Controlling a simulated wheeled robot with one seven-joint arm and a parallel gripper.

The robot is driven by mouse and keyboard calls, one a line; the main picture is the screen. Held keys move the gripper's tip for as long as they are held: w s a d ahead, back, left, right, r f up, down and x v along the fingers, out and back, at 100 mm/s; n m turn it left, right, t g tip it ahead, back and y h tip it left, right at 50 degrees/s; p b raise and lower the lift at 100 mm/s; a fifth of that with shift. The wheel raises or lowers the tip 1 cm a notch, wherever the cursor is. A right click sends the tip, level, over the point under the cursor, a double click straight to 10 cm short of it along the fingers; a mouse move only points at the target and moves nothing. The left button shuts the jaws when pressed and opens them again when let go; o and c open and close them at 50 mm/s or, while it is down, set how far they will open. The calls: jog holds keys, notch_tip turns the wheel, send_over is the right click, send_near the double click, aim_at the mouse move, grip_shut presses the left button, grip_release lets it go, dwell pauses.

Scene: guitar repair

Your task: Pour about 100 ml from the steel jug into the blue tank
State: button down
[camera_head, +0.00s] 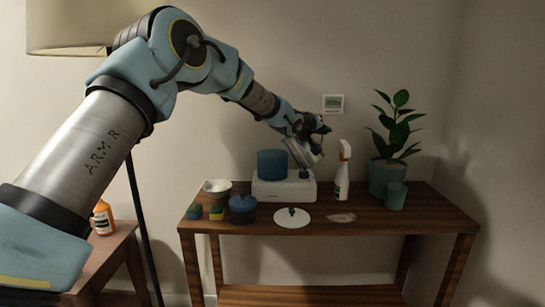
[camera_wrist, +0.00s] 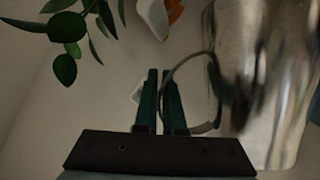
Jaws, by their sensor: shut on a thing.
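My gripper (camera_head: 311,127) is shut on the handle of the steel jug (camera_head: 303,152). The jug is tilted, held above the table close to the upper right of the blue tank (camera_head: 272,164). The tank sits on a white base (camera_head: 284,191) on the wooden table. In the wrist view, my gripper's fingers (camera_wrist: 160,103) reach into the looped handle, and the shiny jug (camera_wrist: 280,75) fills the right side. The jug's inside and the tank's liquid level are hidden. No stream of liquid can be made out.
The table (camera_head: 420,214) also bears a white spray bottle (camera_head: 342,175), a potted plant (camera_head: 385,178), a green cup (camera_head: 395,196), a metal bowl (camera_head: 217,187), a dark blue pot (camera_head: 243,205), sponges (camera_head: 205,212) and a white disc (camera_head: 291,223). The front right is clear.

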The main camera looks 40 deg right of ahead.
jog(key=s+d+m+t+y+b, duration=0.2)
jog(key=s+m+b, duration=0.3)
jog(key=b, duration=0.6)
jog(key=shift+s+d+f+m+t+b, duration=0.15)
jog(key=shift+d+f+m+t+b, duration=0.15)
jog(key=shift+d+m+t, duration=0.3)
jog(key=shift+a, duration=0.1)
